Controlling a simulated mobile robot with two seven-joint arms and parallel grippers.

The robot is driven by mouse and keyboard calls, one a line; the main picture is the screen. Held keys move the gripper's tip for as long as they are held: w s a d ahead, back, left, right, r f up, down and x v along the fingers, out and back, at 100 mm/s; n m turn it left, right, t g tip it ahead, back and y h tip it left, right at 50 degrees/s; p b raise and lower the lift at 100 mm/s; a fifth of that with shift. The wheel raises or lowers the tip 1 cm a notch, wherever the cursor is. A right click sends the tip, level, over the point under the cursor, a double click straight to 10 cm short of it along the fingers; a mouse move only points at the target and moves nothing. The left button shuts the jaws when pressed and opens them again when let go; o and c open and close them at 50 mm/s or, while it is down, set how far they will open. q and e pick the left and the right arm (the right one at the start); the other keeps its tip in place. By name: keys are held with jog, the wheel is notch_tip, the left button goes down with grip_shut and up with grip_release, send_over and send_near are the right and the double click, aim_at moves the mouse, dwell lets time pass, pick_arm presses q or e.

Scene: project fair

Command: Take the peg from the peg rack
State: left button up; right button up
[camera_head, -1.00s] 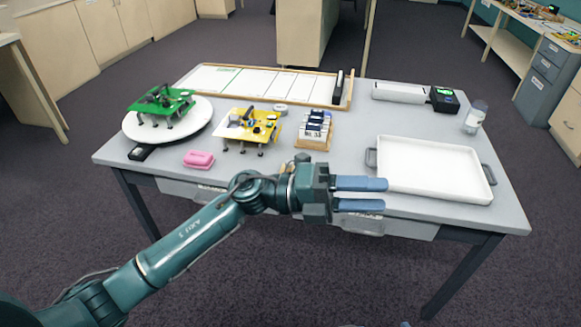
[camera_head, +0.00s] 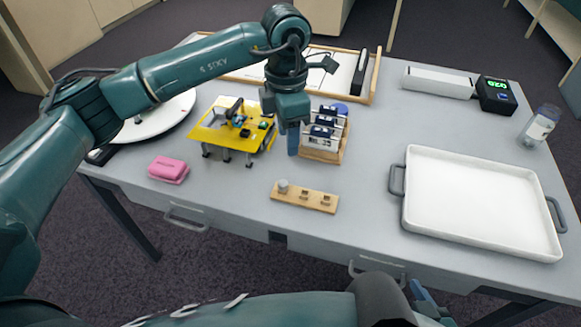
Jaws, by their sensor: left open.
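The peg rack (camera_head: 316,204) is a small light-wood strip lying near the front middle of the table. A short grey peg (camera_head: 283,186) stands upright at its left end. Two smaller brownish features sit along the rest of the strip; I cannot tell if they are pegs or holders. My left gripper (camera_head: 293,150) points down above and behind the rack, open and empty, between the yellow board and the wooden card holder. My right gripper (camera_head: 430,303) shows partly at the bottom edge, in front of the table; its jaw state is unclear.
A yellow board on legs (camera_head: 215,132), a pink block (camera_head: 168,169) and a white turntable (camera_head: 160,122) are left. The card holder (camera_head: 322,156) stands behind the rack. A white tray (camera_head: 480,205) and a bottle (camera_head: 539,126) are right. Table around the rack is clear.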

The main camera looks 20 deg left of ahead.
pick_arm(q)
send_over(284, 183)
jog(key=f, duration=0.7)
jog(key=shift+w+d+f, duration=0.25)
jog(key=shift+w, duration=0.05)
jog(key=shift+s+a+f+p, duration=0.15)
jog(key=shift+f+p, duration=0.05)
jog(key=shift+f, duration=1.2)
jog(key=shift+s+a+f+p, duration=0.1)
jog(key=shift+a+f+p, duration=0.05)
jog(key=shift+f, duration=1.2)
grip_shut()
